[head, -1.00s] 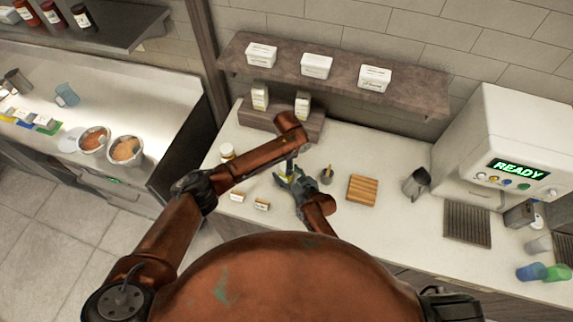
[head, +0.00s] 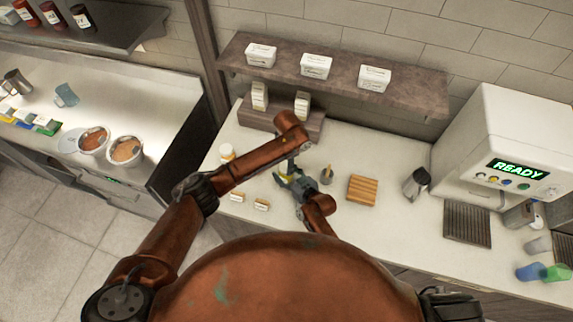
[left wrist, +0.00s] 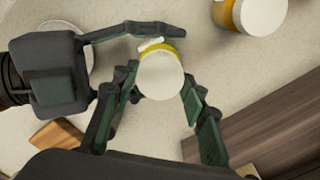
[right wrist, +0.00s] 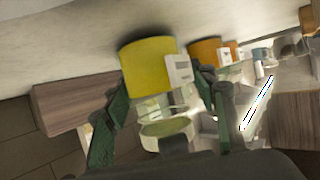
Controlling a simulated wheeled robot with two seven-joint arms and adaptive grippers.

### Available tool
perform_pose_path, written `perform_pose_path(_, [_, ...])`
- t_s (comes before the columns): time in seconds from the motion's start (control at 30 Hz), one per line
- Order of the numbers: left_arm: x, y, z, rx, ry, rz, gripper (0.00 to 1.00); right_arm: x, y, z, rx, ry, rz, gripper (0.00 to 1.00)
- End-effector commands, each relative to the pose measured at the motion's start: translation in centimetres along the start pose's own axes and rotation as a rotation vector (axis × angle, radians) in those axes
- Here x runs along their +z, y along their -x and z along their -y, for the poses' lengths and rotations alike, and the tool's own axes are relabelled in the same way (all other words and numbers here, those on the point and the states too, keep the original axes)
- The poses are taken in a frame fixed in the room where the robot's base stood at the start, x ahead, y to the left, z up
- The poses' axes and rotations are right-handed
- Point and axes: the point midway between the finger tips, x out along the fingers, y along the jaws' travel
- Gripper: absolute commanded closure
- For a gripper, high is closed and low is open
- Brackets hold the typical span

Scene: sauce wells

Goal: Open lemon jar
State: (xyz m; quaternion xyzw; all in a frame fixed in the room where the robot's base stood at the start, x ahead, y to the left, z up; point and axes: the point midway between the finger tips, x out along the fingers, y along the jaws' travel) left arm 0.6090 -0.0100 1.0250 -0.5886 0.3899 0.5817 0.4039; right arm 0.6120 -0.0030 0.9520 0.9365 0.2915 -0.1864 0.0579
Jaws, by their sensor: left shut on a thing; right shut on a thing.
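The lemon jar shows in the left wrist view from above as a pale round lid (left wrist: 160,76) with the yellow jar body (left wrist: 166,47) partly beneath it. My left gripper (left wrist: 160,88) has its fingers on either side of the lid. My right gripper (left wrist: 150,50) comes in from the left around the yellow body, shut on it. In the right wrist view the yellow body (right wrist: 147,68) with a white label lies between the right fingers. In the head view the left gripper (head: 290,160) is above the right one (head: 288,182). I cannot tell whether the lid is apart from the jar.
An orange jar (head: 227,152) with a white lid stands left of the grippers. Small label cards (head: 262,204) lie in front. A grey cup (head: 327,175) and a wooden board (head: 362,190) are close on the right. A drink machine (head: 500,150) stands farther right.

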Motion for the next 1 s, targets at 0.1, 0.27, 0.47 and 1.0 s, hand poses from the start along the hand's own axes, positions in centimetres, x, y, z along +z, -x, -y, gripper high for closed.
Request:
perform_pose_path(0.1, [-0.1, 0.5, 0.0, -0.001, -0.001, -0.001, 0.89, -0.1, 0.0, 0.0, 0.0, 0.001, -0.002, 1.0])
perform_pose_path(0.27, [-0.1, 1.0, 0.0, -0.001, -0.001, -0.001, 0.89, -0.1, 0.0, 0.0, 0.0, 0.001, -0.002, 1.0])
perform_pose_path(0.47, [0.0, 1.6, 0.0, -0.001, 0.0, 0.0, 0.89, -0.1, 0.0, 0.0, 0.0, 0.0, -0.002, 1.0])
perform_pose_path(1.0, [0.0, 3.2, 0.1, -0.001, 0.0, -0.002, 0.89, -0.1, 0.0, 0.0, 0.0, 0.001, -0.002, 1.0])
